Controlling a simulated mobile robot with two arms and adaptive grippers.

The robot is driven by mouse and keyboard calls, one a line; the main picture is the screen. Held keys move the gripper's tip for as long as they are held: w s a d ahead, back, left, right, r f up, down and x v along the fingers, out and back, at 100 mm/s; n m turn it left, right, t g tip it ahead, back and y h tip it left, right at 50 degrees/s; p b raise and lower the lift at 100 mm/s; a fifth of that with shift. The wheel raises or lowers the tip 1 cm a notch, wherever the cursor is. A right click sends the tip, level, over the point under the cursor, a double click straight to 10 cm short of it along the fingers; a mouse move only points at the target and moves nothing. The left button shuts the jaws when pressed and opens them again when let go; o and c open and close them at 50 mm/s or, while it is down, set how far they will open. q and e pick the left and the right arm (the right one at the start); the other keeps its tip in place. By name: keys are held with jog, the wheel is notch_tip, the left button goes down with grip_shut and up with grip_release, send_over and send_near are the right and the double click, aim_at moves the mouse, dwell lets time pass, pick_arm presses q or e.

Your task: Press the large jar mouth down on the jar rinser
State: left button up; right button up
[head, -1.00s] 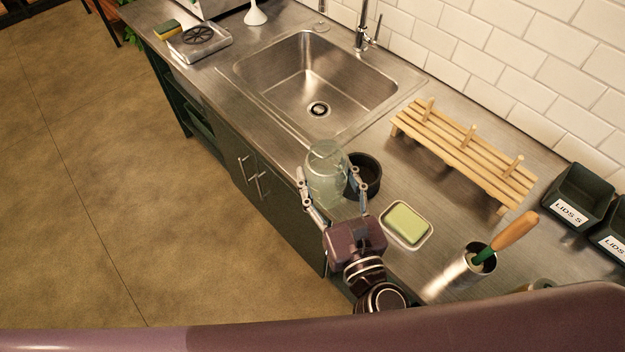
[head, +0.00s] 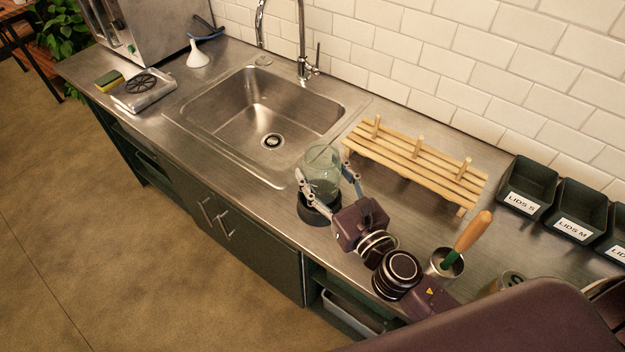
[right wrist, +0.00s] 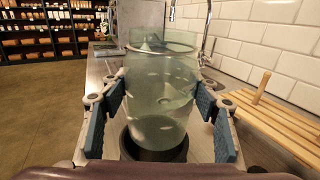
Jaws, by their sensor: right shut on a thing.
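The large clear glass jar (head: 322,172) is between the fingers of my right gripper (head: 327,190), which is shut on it. It looks upright, over a round black holder (head: 318,215) on the counter; I cannot tell whether it rests in the holder. In the right wrist view the jar (right wrist: 160,95) fills the space between the blue finger pads, with the black holder (right wrist: 155,150) around or below its base. The jar rinser (head: 143,88), a metal unit with a black spoked disc, stands at the far left of the counter, beyond the sink. My left gripper is not in view.
The sink (head: 262,112) with its faucet (head: 302,45) lies between jar and rinser. A wooden rack (head: 415,165) stands behind the jar. A brush (head: 470,235) in a metal cup is at right, with lid bins (head: 527,185) beyond. A sponge (head: 108,80) and funnel (head: 198,55) flank the rinser.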

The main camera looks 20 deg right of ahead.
aim_at(328, 199)
jog(key=shift+a+f+b, duration=0.15)
jog(key=shift+f+b, duration=1.85)
jog(key=shift+f, duration=0.7)
jog(key=o, duration=1.4)
jog(key=shift+s, duration=0.1)
jog(key=shift+o, duration=0.2)
jog(key=v, duration=1.1)
jog(key=shift+f, duration=0.1)
jog(key=shift+s, duration=0.45)
